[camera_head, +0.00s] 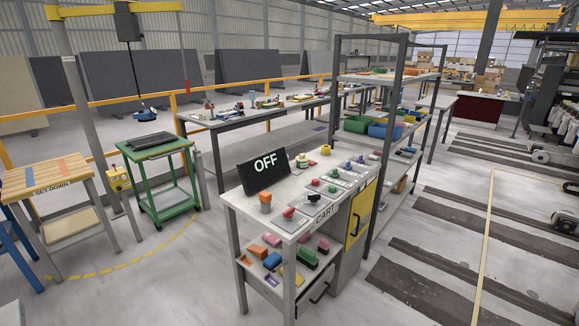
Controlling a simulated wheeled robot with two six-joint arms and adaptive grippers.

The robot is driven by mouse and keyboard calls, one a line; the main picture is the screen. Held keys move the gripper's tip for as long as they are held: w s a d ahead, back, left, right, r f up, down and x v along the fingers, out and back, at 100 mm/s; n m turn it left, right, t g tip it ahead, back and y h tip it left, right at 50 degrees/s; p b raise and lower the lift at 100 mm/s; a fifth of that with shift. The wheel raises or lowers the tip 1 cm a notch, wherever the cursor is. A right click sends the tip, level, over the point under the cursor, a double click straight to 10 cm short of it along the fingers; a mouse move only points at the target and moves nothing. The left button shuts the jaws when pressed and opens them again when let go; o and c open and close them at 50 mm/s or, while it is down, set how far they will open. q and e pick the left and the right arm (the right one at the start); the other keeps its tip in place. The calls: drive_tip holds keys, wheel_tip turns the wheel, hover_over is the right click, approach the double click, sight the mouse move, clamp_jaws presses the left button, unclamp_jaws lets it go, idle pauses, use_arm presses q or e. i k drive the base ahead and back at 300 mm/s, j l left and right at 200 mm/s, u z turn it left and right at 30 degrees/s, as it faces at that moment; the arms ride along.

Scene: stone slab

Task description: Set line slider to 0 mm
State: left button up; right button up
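A grey workbench (237,200) marked "CART" stands near the middle. A black display (263,172) reading "OFF" is tilted up on its top. The controls are too small to tell which is the line slider, and no mm reading is legible. Neither of my grippers is in view.
Coloured blocks lie on the bench's lower shelf (268,284). A tall grey rack (408,129) stands behind it to the right. A green cart (151,156) and a wooden "SET DOWN" table (43,171) are at left. The floor between cart and bench is clear.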

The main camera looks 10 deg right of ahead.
sight(334, 175)
drive_tip(key=i+l+u, duration=0.3)
drive_tip(key=l+u, duration=0.15)
drive_tip(key=l, duration=0.2)
drive_tip(key=i+l+u, duration=0.2)
drive_tip(key=l, duration=0.2)
drive_tip(key=l+u, duration=0.2)
drive_tip(key=l, duration=0.15)
drive_tip(key=i+l+u, duration=0.1)
drive_tip(key=l+u, duration=0.15)
drive_tip(key=l, duration=0.2)
